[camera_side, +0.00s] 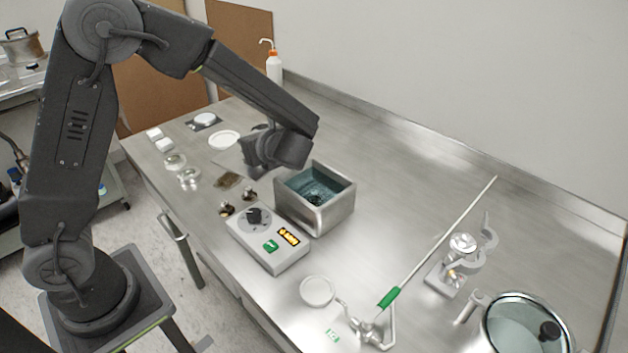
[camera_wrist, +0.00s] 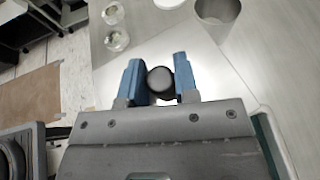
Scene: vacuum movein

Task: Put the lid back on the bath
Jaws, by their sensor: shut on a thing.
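The bath (camera_side: 333,214) is an open steel box on the bench, with dark teal liquid inside. My gripper (camera_wrist: 160,78) is shut on a round black knob (camera_wrist: 161,83), one blue finger on each side. The knob belongs to the lid, a pale flat plate (camera_wrist: 218,82) below the fingers. In the side view my gripper (camera_side: 262,163) is just left of and behind the bath, and a grey edge of the lid (camera_side: 232,161) shows beside it. The lid is off the bath; most of it is hidden by my gripper.
A control unit (camera_side: 268,254) with a lit display stands in front of the bath. Small glass dishes (camera_side: 188,179) lie to the left. A steel beaker (camera_wrist: 216,16) is beyond the fingers. A rod clamp stand (camera_side: 388,298) and a lidded pot (camera_side: 524,326) are at right. The bench behind the bath is clear.

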